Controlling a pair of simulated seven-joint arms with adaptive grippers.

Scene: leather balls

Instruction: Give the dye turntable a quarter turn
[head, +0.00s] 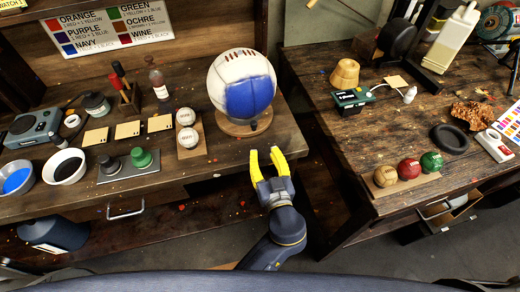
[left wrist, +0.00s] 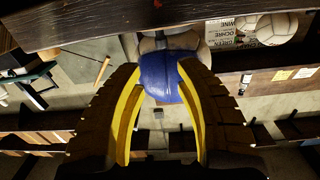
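The dye turntable (head: 231,131) is a round wooden disc near the right end of the left bench, with a small dark knob (head: 254,125) at its front. A large white ball (head: 226,72) with a blue panel (head: 250,97) and red lacing on top rests on it and hides most of the disc. My left gripper (head: 267,157), with yellow-lined fingers, is open and empty just off the bench's front edge, in front of the turntable and apart from it. In the left wrist view the blue panel (left wrist: 163,82) shows beyond the open fingers (left wrist: 160,100). My right gripper is not in view.
Two small white balls (head: 187,127) on a wooden stand are left of the turntable. The right bench (head: 350,150) holds three coloured balls (head: 409,168). A gap separates the benches.

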